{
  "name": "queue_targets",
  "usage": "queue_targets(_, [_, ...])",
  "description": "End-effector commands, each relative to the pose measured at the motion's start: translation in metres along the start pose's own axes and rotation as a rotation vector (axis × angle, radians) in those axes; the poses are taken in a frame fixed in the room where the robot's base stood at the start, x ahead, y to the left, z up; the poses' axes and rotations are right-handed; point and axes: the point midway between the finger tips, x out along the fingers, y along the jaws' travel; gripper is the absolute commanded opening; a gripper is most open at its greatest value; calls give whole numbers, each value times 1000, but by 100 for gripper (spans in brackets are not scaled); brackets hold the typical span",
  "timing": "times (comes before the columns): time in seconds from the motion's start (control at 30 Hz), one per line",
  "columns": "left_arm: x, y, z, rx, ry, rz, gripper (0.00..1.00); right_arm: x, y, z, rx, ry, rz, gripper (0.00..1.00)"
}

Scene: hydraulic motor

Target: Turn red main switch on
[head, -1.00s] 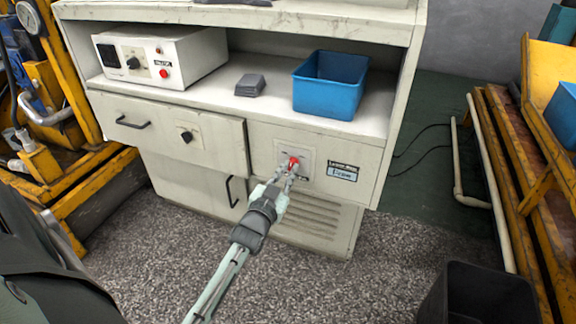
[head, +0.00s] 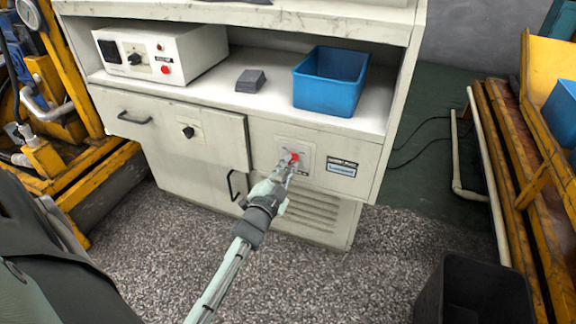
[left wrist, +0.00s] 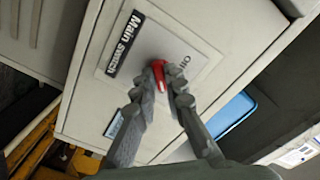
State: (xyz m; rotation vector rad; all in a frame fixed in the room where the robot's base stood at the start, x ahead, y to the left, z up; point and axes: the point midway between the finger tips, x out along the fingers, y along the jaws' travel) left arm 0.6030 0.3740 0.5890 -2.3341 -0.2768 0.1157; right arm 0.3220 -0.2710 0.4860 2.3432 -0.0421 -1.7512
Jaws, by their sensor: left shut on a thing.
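The red main switch (head: 294,157) sits on a light plate (head: 308,150) on the front of the grey cabinet. In the left wrist view the red switch handle (left wrist: 158,72) lies between my fingertips, beside a "Main Switch" label (left wrist: 126,43) and the letters "ON". My left gripper (head: 287,168) is shut on the handle, and its fingers (left wrist: 167,80) hide part of it. My right gripper is not in view.
A display (head: 342,168) is right of the switch plate. A blue bin (head: 330,82), a dark block (head: 250,81) and a control box (head: 160,54) stand on the shelf. A dark bin (head: 476,295) stands on the floor at lower right.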

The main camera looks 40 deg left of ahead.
Motion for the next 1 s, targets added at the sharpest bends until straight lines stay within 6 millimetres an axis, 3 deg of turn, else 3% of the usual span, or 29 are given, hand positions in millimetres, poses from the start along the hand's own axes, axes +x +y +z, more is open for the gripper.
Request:
queue_targets(0.4, [1,-1,0,9,1,-1,0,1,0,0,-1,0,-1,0])
queue_targets(0.43, [1,-1,0,9,1,-1,15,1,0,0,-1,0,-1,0])
queue_targets(0.57, [1,-1,0,8,1,-1,31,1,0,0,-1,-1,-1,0])
queue_targets(0.87, [-1,0,0,7,0,0,32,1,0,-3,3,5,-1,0])
queue_targets(1.0, [-12,1,1,7,-1,1,32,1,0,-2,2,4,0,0])
